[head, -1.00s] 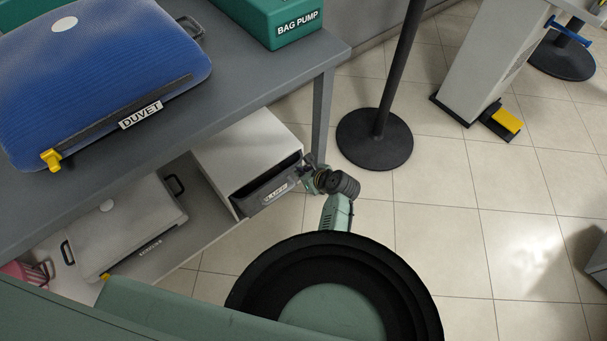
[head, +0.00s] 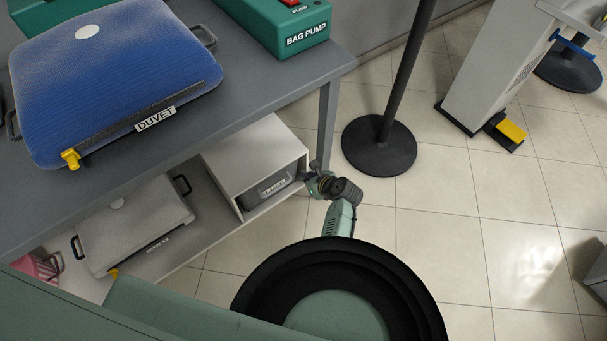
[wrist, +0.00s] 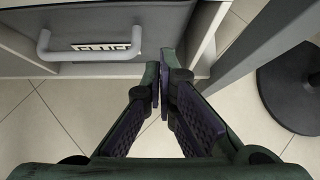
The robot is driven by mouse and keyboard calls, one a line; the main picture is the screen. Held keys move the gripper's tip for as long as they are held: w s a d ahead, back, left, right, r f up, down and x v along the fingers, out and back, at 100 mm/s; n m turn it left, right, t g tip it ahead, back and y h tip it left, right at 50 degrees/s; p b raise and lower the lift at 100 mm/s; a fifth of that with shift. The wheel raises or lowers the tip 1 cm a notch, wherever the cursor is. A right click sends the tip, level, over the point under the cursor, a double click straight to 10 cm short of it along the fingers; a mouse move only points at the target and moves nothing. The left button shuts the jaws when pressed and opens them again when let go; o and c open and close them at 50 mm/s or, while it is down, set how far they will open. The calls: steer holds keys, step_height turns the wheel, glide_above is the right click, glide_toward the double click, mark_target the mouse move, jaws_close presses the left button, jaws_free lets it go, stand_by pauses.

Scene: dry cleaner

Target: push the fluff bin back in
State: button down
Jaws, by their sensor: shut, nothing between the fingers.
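The fluff bin (head: 284,191) is a dark grey drawer with a pale label. It sits inside a white open-fronted housing (head: 262,146) under the table, its front at about the housing's opening. In the wrist view its front (wrist: 170,14) spans the upper left, with a light grey handle (wrist: 90,55) partly covering the label. My gripper (head: 309,180) is shut and empty at the right end of the bin front. In the wrist view its fingertips (wrist: 166,62) lie right of the handle, beside the housing's right wall. Whether they touch the bin is unclear.
A grey table (head: 235,98) stands above, its leg (head: 327,120) just right of the housing. It carries a blue duvet case (head: 120,75) and a green bag pump (head: 275,25). A grey case (head: 135,225) lies on the lower shelf.

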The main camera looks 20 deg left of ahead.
steer(key=v, duration=1.1)
steer(key=shift+s+f, duration=0.15)
steer(key=shift+f, duration=0.15)
